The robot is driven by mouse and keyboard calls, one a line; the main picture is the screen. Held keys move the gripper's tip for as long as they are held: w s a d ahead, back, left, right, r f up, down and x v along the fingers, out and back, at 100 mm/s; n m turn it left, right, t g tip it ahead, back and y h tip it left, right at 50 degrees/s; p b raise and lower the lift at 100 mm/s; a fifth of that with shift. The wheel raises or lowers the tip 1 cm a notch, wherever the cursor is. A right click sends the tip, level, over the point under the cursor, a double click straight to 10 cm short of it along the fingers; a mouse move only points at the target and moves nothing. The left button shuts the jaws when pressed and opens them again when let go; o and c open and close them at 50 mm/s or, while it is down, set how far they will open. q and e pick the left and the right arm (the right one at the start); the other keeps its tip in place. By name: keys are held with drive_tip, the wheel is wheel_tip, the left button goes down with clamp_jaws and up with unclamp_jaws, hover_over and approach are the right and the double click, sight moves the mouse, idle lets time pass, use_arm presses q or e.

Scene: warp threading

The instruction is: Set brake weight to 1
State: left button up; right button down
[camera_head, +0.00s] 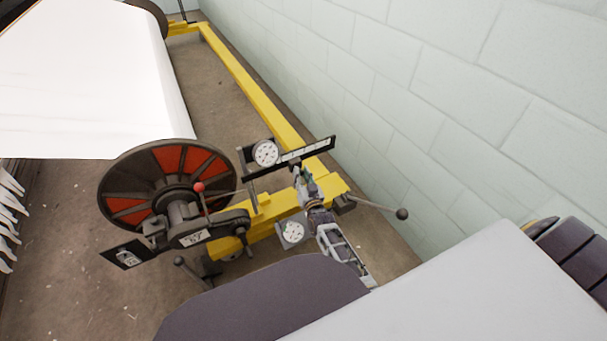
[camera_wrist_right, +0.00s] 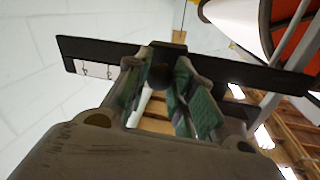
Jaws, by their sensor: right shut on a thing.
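The brake scale bar (camera_head: 318,150), a black bar with a white marked strip, sits above the yellow frame beside the beam's end. It also crosses the right wrist view (camera_wrist_right: 90,60). My right gripper (camera_head: 298,176) reaches up to the underside of this bar. In the right wrist view its green-padded fingers (camera_wrist_right: 165,88) are closed around a small dark knob (camera_wrist_right: 160,76), which looks like the brake weight's handle on the bar. The weight is mostly hidden by the fingers, and its scale mark cannot be read. My left gripper is not in view.
A round dial (camera_head: 265,152) stands at the bar's left end, and another (camera_head: 292,233) sits lower. A red-and-black beam disc (camera_head: 130,206) and a red-knobbed lever (camera_head: 199,188) are to the left. A ball-ended lever (camera_head: 402,213) sticks out right. A pale block wall (camera_head: 440,110) is close behind.

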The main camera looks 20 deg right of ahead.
drive_tip(key=c, duration=1.2)
unclamp_jaws()
drive_tip(key=shift+d, duration=0.2)
